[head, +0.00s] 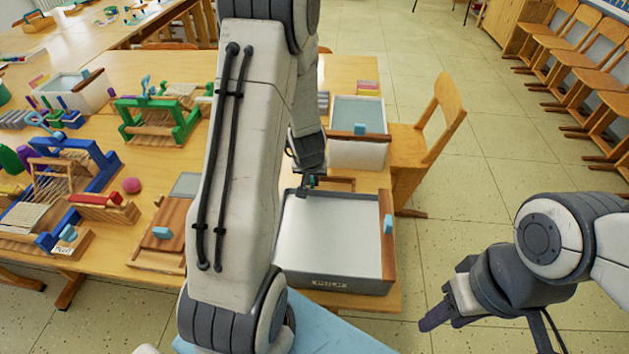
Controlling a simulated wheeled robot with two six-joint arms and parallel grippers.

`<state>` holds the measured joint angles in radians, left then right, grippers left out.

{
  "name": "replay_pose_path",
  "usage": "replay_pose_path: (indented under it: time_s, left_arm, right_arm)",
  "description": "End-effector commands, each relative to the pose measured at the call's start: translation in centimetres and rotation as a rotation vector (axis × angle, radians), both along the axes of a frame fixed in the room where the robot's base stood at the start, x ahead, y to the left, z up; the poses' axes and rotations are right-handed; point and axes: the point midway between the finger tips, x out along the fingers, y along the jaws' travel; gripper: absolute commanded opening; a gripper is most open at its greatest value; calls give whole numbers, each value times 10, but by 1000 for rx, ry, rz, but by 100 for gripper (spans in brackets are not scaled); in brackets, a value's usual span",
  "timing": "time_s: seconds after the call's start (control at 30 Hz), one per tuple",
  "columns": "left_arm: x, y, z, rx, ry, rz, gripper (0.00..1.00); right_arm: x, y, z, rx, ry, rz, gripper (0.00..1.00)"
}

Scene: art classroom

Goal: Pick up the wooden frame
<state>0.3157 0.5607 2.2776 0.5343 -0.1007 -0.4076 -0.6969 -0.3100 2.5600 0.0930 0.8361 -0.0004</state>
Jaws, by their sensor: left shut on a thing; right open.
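A small brown wooden frame (340,183) shows at the back edge of a grey-white tray (330,235) on the table. My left gripper (309,182) reaches down from above at the frame's left end, its jaws shut on it; the fingertips are small and partly hidden. Much of the frame's left part is hidden by the gripper, and I cannot tell whether it is lifted. My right gripper (447,311) is open and empty, out over the floor to the right of the table.
A second tray (358,153) stands behind, with a wooden chair (427,140) to its right. Blue loom (95,165), green loom (158,120) and a pink ball (131,185) crowd the table's left. My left arm hides the table's middle.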

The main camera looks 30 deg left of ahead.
Motion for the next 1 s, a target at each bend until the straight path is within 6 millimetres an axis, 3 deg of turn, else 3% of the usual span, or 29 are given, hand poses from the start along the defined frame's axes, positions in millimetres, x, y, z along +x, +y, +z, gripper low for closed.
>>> replay_pose_path:
  time_s: [0.03,0.73,1.0]
  left_arm:
    - [0,0,12,1,-1,-1,0]
    - [0,0,121,0,0,0,0]
    - [0,0,154,0,0,0,0]
  right_arm:
    - [0,0,11,0,0,0,48]
    - [0,0,114,0,0,0,48]
    - [0,0,146,0,0,0,48]
